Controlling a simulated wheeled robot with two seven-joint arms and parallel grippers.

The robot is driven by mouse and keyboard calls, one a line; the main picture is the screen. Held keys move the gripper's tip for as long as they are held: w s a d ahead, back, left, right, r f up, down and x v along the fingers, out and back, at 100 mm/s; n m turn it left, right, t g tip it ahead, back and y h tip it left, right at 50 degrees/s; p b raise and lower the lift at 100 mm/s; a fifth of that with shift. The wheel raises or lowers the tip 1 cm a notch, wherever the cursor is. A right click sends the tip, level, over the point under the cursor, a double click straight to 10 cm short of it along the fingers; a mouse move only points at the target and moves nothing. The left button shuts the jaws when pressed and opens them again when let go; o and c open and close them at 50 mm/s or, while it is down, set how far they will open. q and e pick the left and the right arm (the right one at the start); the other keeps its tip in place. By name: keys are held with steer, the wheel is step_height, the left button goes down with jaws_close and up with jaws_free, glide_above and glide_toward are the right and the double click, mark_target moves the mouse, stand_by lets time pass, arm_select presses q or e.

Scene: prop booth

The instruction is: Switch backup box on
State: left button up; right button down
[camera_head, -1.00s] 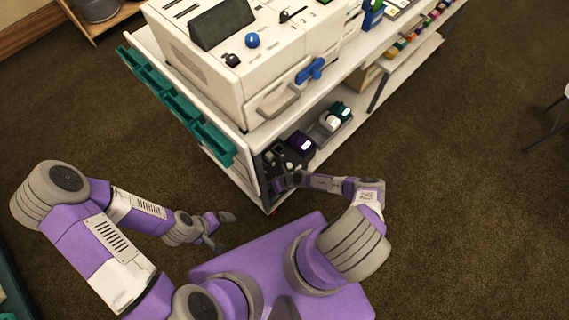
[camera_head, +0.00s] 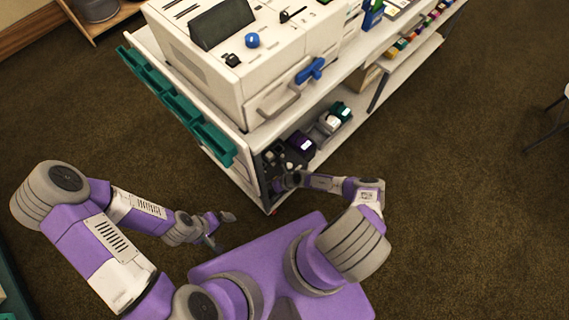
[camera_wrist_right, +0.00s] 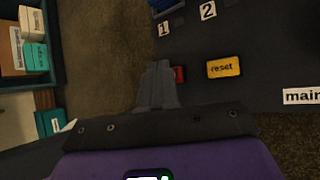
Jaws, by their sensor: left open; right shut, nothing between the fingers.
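A dark box (camera_head: 270,160) with small controls sits at the near end of the lower shelf; I cannot read its name. In the right wrist view a dark panel (camera_wrist_right: 265,30) carries labels "1", "2", "main" and a yellow "reset" label (camera_wrist_right: 223,67). A small red part (camera_wrist_right: 179,74) lies left of "reset", and a blue part (camera_wrist_right: 163,4) is at the top edge. My right gripper (camera_wrist_right: 158,72) is shut and empty, its tips beside the red part; contact cannot be told. My left gripper (camera_head: 220,230) is open and empty, away from the cabinet.
A large white machine (camera_head: 215,85) with a blue handle (camera_head: 310,70) stands on the shelf unit's top, above the dark box. Teal bins (camera_head: 175,102) run along its left side. Purple, white and teal items share the lower shelf.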

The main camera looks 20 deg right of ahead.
steer(key=shift+f, duration=0.45)
stand_by(0.5)
steer(key=shift+s+r, duration=0.1)
steer(key=shift+r, duration=0.25)
step_height(320, 180, up, 6)
steer(key=p, duration=0.4)
steer(key=shift+p, duration=0.4)
stand_by(0.4)
